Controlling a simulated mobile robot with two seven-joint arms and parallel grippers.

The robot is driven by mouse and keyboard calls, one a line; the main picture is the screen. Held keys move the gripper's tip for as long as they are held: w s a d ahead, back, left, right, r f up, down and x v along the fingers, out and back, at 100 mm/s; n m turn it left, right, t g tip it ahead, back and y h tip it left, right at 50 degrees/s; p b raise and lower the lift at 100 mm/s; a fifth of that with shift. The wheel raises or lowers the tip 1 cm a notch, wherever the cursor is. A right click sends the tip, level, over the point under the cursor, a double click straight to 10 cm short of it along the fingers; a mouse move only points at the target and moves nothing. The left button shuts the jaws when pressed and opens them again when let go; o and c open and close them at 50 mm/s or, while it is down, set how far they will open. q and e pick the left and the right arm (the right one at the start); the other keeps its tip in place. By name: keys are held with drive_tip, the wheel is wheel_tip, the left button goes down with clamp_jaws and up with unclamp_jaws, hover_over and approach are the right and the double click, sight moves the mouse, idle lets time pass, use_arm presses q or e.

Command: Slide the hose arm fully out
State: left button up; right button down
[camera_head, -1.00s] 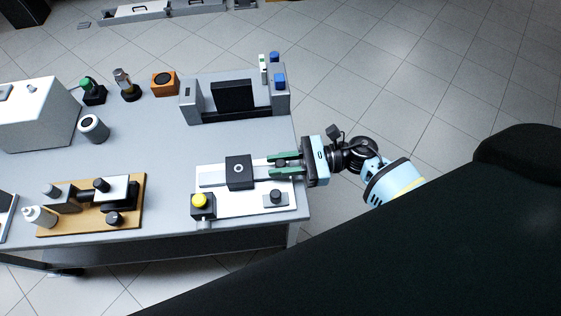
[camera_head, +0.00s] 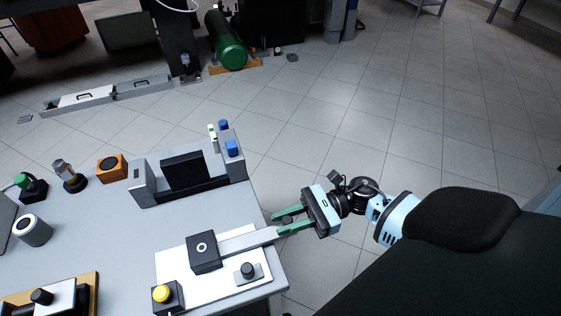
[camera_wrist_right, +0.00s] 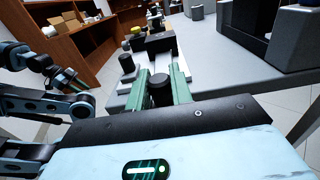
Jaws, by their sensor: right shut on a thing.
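The hose arm (camera_head: 245,240) is a flat light-grey bar that sticks out to the right from a black block (camera_head: 203,252) on a white base plate (camera_head: 178,265). Its outer end reaches past the table's right edge. My right gripper (camera_head: 283,223) has its green fingers shut on a dark round knob at that end. In the right wrist view the black knob (camera_wrist_right: 160,90) sits between the fingers, with the black block (camera_wrist_right: 160,42) beyond it. The head view does not show my left gripper. Arm parts at the left of the wrist view do not show its jaws clearly.
A yellow button box (camera_head: 162,295) and a black knob on a small plate (camera_head: 248,271) sit by the hose arm. A grey holder with a black block (camera_head: 187,171) stands behind. To the right of the table there is open floor.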

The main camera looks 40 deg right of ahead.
drive_tip(key=c, duration=1.3)
unclamp_jaws()
drive_tip(key=shift+d, duration=0.2)
drive_tip(key=shift+o, duration=0.2)
drive_tip(key=v, duration=0.8)
drive_tip(key=shift+b, duration=0.4)
drive_tip(key=shift+a, duration=0.15)
